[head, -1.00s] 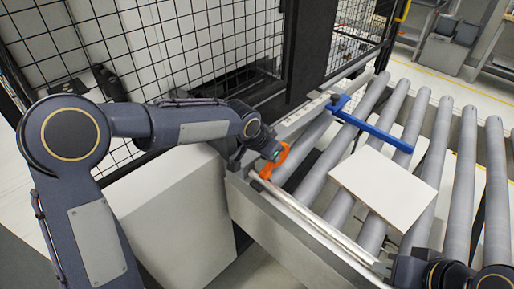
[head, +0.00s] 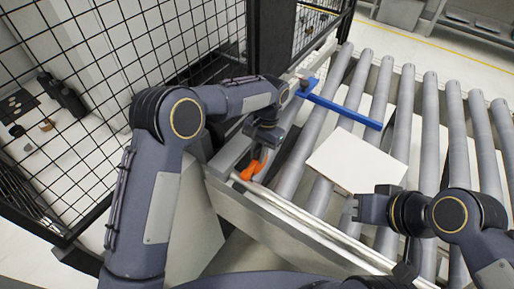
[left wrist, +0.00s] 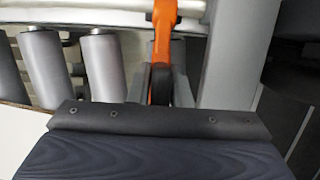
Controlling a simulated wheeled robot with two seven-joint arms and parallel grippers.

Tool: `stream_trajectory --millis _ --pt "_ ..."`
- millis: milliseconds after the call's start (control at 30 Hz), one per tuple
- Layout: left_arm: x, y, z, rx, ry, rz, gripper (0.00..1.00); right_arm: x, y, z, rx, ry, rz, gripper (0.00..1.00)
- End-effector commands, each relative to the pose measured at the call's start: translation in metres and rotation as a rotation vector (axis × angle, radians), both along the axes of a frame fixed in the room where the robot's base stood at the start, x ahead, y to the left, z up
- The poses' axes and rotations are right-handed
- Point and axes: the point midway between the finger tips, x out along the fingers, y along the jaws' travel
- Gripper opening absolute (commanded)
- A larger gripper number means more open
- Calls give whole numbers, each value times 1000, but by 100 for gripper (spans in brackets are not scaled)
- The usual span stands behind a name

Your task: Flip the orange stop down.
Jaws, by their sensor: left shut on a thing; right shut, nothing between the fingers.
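The orange stop (head: 254,167) is on the near rail at the left end of the roller conveyor. It also shows in the left wrist view (left wrist: 163,35), running up from between my fingers. My left gripper (head: 262,153) is at the stop, pointing down, and is shut on it; the fingertips are partly hidden in the head view. My right gripper (head: 352,208) is shut and empty, beside the near edge of the white board.
A white board (head: 358,160) lies on the rollers (head: 424,140). A blue bar (head: 340,108) crosses the rollers behind it. A black mesh fence (head: 90,60) and a dark post (head: 270,40) stand behind my left arm.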

Motion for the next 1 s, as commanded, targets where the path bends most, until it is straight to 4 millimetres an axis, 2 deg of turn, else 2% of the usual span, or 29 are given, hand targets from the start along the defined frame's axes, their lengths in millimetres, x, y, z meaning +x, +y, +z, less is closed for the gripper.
stream_trajectory --millis 233,700,733,800,867,1000 --pt "1 -1 -7 42 56 1 0 0 0 1 0 0 0 0" --pt "0 0 -9 53 70 0 0 0 0 1 0 0 0 0" --pt "0 0 -9 54 71 0 19 0 0 1 0 0 0 0" --pt "1 -1 -9 53 70 0 28 0 0 1 0 0 0 0" --pt "1 -1 -8 53 69 0 36 0 0 1 0 0 0 0" --pt "1 -1 -7 51 67 0 36 0 0 2 0 0 0 0"
